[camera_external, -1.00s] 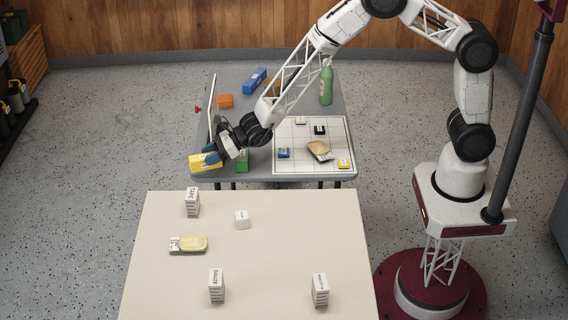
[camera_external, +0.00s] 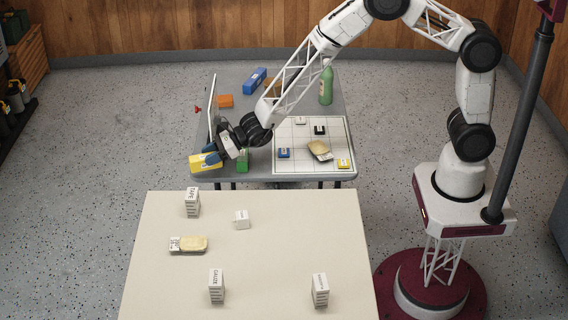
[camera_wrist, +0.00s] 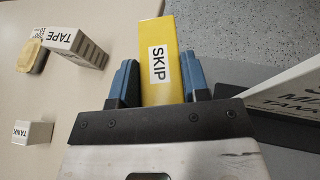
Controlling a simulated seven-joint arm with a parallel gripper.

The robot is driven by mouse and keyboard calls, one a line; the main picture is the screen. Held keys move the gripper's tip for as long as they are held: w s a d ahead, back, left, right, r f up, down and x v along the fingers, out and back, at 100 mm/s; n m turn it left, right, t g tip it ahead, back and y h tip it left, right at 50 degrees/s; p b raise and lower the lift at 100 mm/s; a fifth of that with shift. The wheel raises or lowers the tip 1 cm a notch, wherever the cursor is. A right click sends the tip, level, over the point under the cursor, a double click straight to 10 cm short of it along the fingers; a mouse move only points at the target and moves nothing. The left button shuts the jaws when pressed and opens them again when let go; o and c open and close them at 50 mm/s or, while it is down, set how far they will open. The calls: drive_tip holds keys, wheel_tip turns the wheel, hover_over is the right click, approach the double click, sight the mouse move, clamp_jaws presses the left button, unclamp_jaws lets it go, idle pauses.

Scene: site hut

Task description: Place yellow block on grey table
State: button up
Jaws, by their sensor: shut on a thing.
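The yellow block (camera_external: 203,163), labelled SKIP in the wrist view (camera_wrist: 160,62), is between the blue fingers of my gripper (camera_external: 211,158). My gripper is shut on it, and both fingers flank it in the wrist view (camera_wrist: 158,85). The block is at the front left corner of the grey table (camera_external: 308,100), partly past its left edge. I cannot tell whether it touches the tabletop. A smaller yellow piece (camera_external: 344,164) lies on the white grid board at the table's front right.
The white grid board (camera_external: 335,135) holds several small pieces. An upright white panel (camera_external: 212,100), a green block (camera_external: 242,165), an orange block (camera_external: 224,101), a blue block (camera_external: 255,80) and a green bottle (camera_external: 326,85) stand around. The cream table (camera_external: 260,270) with labelled boxes is nearer.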

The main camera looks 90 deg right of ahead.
drive_tip(key=shift+r, duration=0.15)
idle(0.4)
wheel_tip(320, 180, up, 20)
drive_tip(key=s+d+n+y, duration=0.1)
drive_tip(key=s+d, duration=0.9)
drive_tip(key=d, duration=0.5)
drive_tip(key=s+d, duration=0.9)
drive_tip(key=d, duration=0.6)
wheel_tip(320, 180, down, 18)
drive_tip(key=shift+d, duration=0.2)
drive_tip(key=shift+s, duration=0.1)
drive_tip(key=shift+f, duration=3.25)
drive_tip(key=shift+f, duration=0.6)
